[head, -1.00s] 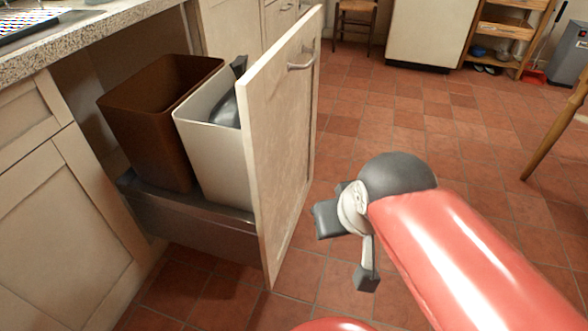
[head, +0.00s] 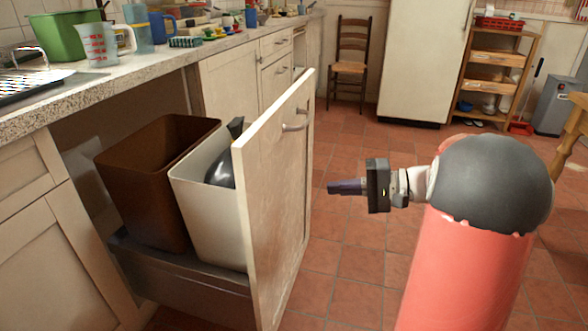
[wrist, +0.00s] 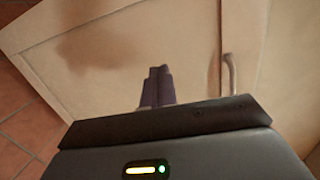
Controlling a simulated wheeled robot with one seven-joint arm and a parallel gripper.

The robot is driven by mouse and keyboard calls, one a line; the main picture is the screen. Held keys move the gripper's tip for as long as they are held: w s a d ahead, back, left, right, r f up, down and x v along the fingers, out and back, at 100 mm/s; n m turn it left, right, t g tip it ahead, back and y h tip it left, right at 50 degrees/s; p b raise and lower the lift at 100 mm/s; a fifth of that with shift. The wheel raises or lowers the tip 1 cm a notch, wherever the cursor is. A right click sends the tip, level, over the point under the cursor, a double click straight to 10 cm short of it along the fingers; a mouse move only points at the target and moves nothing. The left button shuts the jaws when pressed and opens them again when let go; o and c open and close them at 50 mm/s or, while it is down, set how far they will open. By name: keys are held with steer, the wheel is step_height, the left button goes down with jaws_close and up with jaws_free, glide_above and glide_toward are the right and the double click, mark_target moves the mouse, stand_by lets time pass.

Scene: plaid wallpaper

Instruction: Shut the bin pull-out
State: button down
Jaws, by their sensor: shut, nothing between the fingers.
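The bin pull-out stands open in the head view. Its cream front panel (head: 277,205) is well out from the cabinet, with a metal handle (head: 295,127) near the top. Behind the panel, a brown bin (head: 145,190) and a white bin (head: 212,210) stand on the grey drawer frame (head: 180,272). A dark bag shows in the white bin. My gripper (head: 332,187) is shut and empty, to the right of the panel and pointing at its outer face. In the wrist view the shut fingers (wrist: 157,72) point at the panel (wrist: 120,60), with the handle (wrist: 230,75) to their right.
The granite counter (head: 150,70) above holds a green tub (head: 58,36), a measuring jug (head: 98,44) and other items. The tiled floor (head: 345,240) right of the panel is clear. A wooden chair (head: 350,55) and a shelf rack (head: 487,75) stand at the back.

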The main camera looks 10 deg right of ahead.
mark_target(285, 168)
steer(key=w+d+t+y, duration=0.1)
steer(key=w+d+t, duration=0.1)
steer(key=d, duration=0.3)
steer(key=shift+m, duration=0.3)
steer(key=x, duration=0.7)
steer(key=p+x, duration=0.1)
steer(key=x, duration=0.6)
steer(key=shift+w+d, duration=0.1)
steer(key=shift+w, duration=0.15)
